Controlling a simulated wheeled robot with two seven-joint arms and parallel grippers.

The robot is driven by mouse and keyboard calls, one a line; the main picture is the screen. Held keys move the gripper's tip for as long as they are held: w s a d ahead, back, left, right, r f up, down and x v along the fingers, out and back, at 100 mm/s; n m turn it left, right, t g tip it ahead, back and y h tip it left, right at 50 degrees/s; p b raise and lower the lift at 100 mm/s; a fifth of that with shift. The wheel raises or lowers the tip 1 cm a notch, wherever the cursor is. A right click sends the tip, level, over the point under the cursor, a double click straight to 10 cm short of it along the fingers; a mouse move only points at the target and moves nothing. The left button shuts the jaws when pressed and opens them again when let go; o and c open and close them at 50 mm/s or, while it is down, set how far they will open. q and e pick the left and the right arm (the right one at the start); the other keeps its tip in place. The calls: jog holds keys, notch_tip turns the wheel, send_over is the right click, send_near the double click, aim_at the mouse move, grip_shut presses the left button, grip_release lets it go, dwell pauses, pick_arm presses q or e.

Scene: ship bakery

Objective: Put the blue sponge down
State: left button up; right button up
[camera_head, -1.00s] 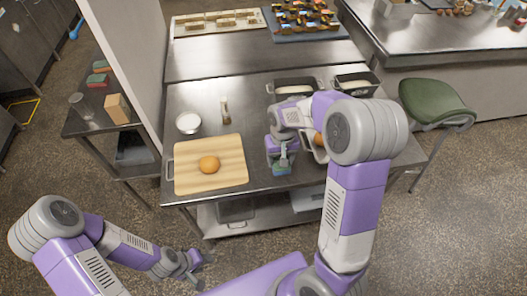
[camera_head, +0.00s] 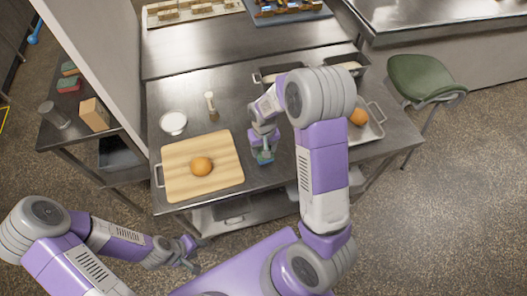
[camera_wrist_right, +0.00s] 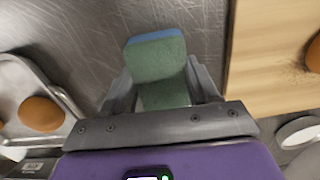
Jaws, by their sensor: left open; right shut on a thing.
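The blue sponge (camera_wrist_right: 157,60), blue on one face and green on its side, is between the fingers of my right gripper (camera_wrist_right: 162,92). In the head view the sponge (camera_head: 264,157) shows small below my right gripper (camera_head: 266,143), over the steel table (camera_head: 270,181) near its front edge. It is just right of the cutting board (camera_head: 221,145). I cannot tell whether the sponge touches the table. My left gripper (camera_head: 190,251) is open and empty, low in front of the table.
A round bun (camera_head: 201,167) lies on the cutting board. A metal tray (camera_head: 375,133) with another bun (camera_head: 358,117) is at right, partly behind my arm. A white bowl (camera_head: 173,122) and a small shaker (camera_head: 211,103) stand behind the board. A green chair (camera_head: 424,77) stands at right.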

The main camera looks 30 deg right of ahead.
jog(key=shift+f, duration=1)
jog(key=shift+f+b, duration=0.2)
jog(key=shift+b, duration=0.1)
jog(key=o, duration=1)
jog(key=shift+r, duration=0.2)
